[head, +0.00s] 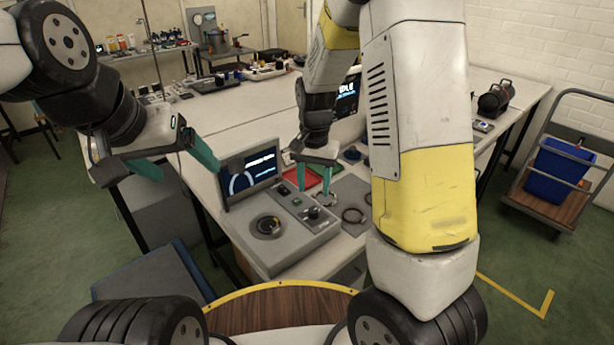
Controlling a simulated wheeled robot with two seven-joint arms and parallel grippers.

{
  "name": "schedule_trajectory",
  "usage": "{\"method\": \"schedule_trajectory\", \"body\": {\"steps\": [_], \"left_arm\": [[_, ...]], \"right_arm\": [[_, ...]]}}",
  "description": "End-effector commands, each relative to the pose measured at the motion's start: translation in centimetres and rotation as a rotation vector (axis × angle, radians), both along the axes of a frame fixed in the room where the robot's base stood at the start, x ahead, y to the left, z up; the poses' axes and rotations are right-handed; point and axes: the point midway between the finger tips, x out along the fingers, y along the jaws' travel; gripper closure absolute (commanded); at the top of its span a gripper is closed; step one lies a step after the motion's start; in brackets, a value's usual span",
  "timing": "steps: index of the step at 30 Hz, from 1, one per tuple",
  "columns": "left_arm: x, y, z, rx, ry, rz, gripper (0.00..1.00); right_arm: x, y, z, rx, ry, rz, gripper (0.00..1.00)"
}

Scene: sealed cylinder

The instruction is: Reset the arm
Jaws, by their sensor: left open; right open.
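My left gripper (178,160) is at the left, its teal fingers spread wide and empty. It hangs in the air left of the screen and clear of the table. My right gripper (315,178) points down over the table, its teal fingers apart, just behind the grey control box (285,232). I see nothing between its fingers, though the fingertips are small.
A lit screen (250,170) stands behind the control box. A cart with a blue bin (558,170) stands at the right. The white tabletop (230,120) is largely clear behind the screen.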

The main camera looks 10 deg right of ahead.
Motion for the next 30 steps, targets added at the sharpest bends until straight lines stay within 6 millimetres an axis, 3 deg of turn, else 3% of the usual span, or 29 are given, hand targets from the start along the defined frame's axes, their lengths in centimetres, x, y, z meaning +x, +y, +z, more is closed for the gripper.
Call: {"method": "schedule_trajectory", "body": {"steps": [8,13,21,27,30], "left_arm": [[0.0,0.0,0.0,0.0,0.0,0.0,0.18],[0.0,0.0,0.0,0.0,0.0,0.0,0.18],[0.0,0.0,0.0,0.0,0.0,0.0,0.18],[0.0,0.0,0.0,0.0,0.0,0.0,0.18],[0.0,0.0,0.0,0.0,0.0,0.0,0.18]], "right_arm": [[-0.2,-0.1,0.6,0.01,-0.008,0.004,0.51],[-1.7,-0.6,4.7,0.074,-0.07,0.05,0.51],[-7.5,-2.0,13.6,0.165,-0.264,0.208,0.51],[-12.8,-3.1,18.1,0.152,-0.423,0.333,0.51],[-15.2,-3.5,19.4,0.124,-0.49,0.386,0.51]]}}
